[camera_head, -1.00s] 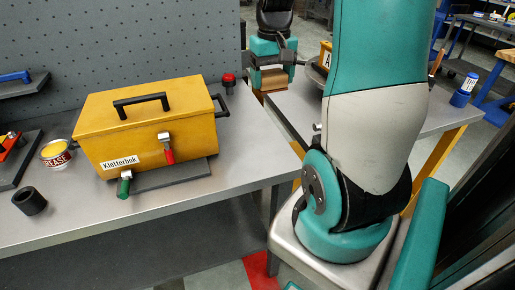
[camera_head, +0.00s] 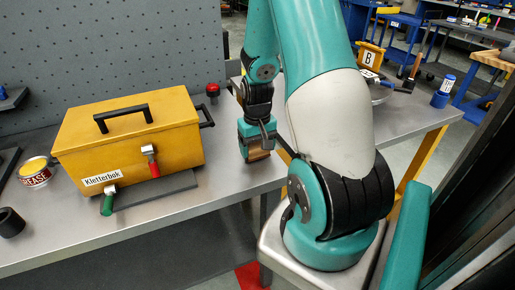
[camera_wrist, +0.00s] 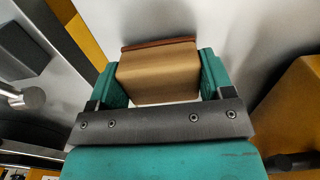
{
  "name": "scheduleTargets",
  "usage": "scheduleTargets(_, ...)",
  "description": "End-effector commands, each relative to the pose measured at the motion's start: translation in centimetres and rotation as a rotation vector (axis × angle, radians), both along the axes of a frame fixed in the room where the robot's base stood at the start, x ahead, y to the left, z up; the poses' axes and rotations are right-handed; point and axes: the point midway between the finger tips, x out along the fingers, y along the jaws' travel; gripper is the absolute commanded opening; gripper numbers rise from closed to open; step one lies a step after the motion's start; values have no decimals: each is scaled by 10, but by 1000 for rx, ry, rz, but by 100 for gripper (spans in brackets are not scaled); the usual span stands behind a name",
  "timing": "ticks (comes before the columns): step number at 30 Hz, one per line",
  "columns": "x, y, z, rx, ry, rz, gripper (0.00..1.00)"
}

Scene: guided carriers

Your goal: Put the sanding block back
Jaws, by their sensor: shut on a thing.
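The sanding block (camera_head: 258,155) is a tan block with a reddish-brown layer along one face. My gripper (camera_wrist: 162,78) is shut on it, with a teal finger on either side of the block in the wrist view. I cannot tell whether the block touches the bench top. The block's far side is hidden.
The yellow toolbox (camera_head: 128,140), with a black handle, red and green grips, stands on the grey bench (camera_head: 215,183). A red knob (camera_head: 212,91) is behind it. A grease tin (camera_head: 35,172) and a black ring (camera_head: 10,222) are at left. A blue bottle (camera_head: 443,91) stands at right.

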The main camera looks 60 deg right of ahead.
Motion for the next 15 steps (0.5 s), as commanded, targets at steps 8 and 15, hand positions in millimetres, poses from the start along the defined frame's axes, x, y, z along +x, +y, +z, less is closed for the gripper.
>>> scheduleTargets(8, 0, 0, -8, -1, -2, 0, 52)
scheduleTargets(15, 0, 0, -11, -1, -1, 0, 86)
